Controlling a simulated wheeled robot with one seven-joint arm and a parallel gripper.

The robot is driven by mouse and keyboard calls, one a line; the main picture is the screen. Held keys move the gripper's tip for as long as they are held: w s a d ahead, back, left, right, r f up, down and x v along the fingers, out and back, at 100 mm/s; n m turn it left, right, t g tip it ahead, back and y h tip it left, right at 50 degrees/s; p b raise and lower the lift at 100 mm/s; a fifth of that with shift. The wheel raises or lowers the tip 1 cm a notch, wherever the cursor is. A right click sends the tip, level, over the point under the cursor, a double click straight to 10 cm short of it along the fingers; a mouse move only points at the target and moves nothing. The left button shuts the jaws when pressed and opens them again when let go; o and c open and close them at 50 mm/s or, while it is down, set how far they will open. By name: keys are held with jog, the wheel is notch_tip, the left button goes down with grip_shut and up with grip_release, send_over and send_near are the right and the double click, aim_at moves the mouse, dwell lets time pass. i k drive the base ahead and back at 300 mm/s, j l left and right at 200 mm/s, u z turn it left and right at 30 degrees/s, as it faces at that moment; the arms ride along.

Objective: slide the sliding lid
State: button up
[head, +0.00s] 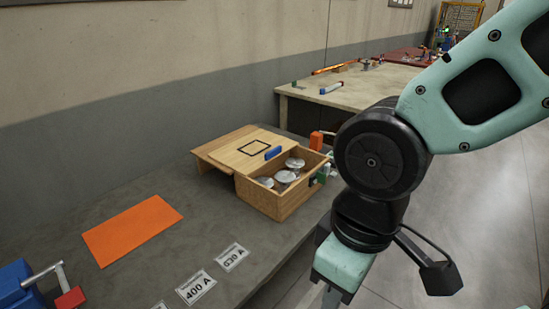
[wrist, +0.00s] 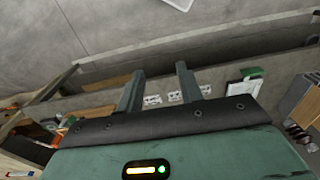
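The sliding lid (head: 235,147) is a flat wooden panel with a black square outline and a blue handle (head: 274,152). It lies over the left part of a wooden box (head: 275,201) on the grey bench and overhangs the box's left side. The right part of the box is open and shows several round metallic pieces (head: 286,176). My gripper (wrist: 157,76) is open in the wrist view, its two fingers apart with nothing held between them. In the head view its fingers are mostly cut off at the lower edge, to the right of the box and apart from the lid.
An orange sheet (head: 132,229) and printed labels (head: 196,287) lie on the bench (head: 80,205). A blue vise-like tool (head: 18,287) stands at the front left. An orange object (head: 316,140) stands behind the box. A second table (head: 355,98) stands further back.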

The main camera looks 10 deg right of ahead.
aim_at(248, 153)
jog(key=i+j, duration=0.2)
jog(key=i, duration=0.4)
jog(key=i+j+u, duration=0.15)
jog(key=i, duration=0.4)
jog(key=j, duration=0.1)
